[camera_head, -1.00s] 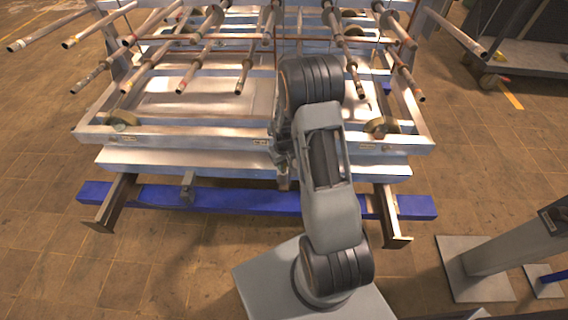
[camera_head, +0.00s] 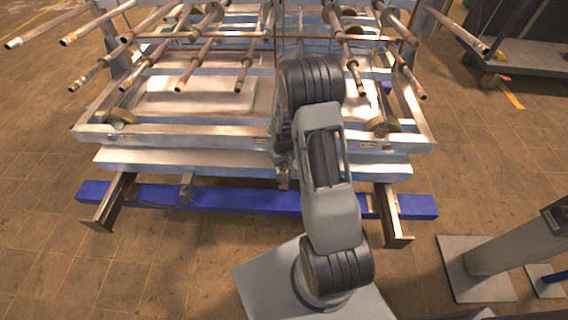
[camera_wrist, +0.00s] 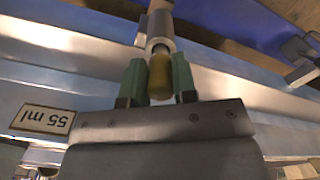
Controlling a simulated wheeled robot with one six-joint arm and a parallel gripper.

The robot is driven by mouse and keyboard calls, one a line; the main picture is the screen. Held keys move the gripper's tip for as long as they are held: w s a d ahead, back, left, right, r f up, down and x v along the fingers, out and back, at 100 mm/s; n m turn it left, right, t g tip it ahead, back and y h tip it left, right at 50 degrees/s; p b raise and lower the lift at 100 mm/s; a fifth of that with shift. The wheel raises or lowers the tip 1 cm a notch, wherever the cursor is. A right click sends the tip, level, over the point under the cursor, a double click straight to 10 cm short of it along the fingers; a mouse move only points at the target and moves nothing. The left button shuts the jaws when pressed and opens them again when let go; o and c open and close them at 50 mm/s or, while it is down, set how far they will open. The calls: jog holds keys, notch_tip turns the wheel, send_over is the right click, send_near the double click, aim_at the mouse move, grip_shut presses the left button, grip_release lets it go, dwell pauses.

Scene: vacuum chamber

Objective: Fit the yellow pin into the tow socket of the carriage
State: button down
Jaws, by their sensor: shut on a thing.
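In the wrist view my gripper (camera_wrist: 158,84) is shut on the yellow pin (camera_wrist: 160,77), which sits between two green fingers. The far end of the pin is at the mouth of the grey tow socket (camera_wrist: 159,24), in line with it. How deep the pin is in the socket, if at all, I cannot tell. In the head view the carriage (camera_head: 200,140) stands before me, and my arm hides the pin and most of my gripper. The socket shows partly beside my arm at the carriage's front edge (camera_head: 283,180).
A blue beam (camera_head: 240,199) runs low along the carriage front, with a second grey fitting (camera_head: 187,186) to the left. Several rods stick out above the carriage. A grey post base (camera_head: 475,272) stands at right. The tiled floor at left is clear.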

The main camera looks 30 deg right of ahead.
jog(key=shift+f+b, duration=0.75)
jog(key=shift+f, duration=0.3)
jog(key=c, duration=0.8)
grip_release()
jog(key=shift+r, duration=0.15)
notch_tip(320, 180, up, 14)
jog(key=shift+f+p, duration=0.15)
jog(key=shift+p, duration=0.85)
jog(key=s+a+r+t+p, duration=0.1)
jog(key=s+a+r+p, duration=0.2)
jog(key=s+r, duration=0.2)
jog(key=s+a+r+t+p, duration=0.1)
jog(key=s+a+r+p, duration=0.2)
jog(key=r, duration=0.9)
jog(key=s+a+r+t+p, duration=0.1)
jog(key=s+a+r+p, duration=0.3)
jog(key=s+r, duration=0.3)
jog(key=shift+s+r+t+p, duration=0.15)
jog(key=shift+s+r, duration=0.05)
jog(key=shift+r, duration=0.4)
jog(key=shift+s+r+t+p, duration=0.15)
jog(key=shift+r, duration=0.4)
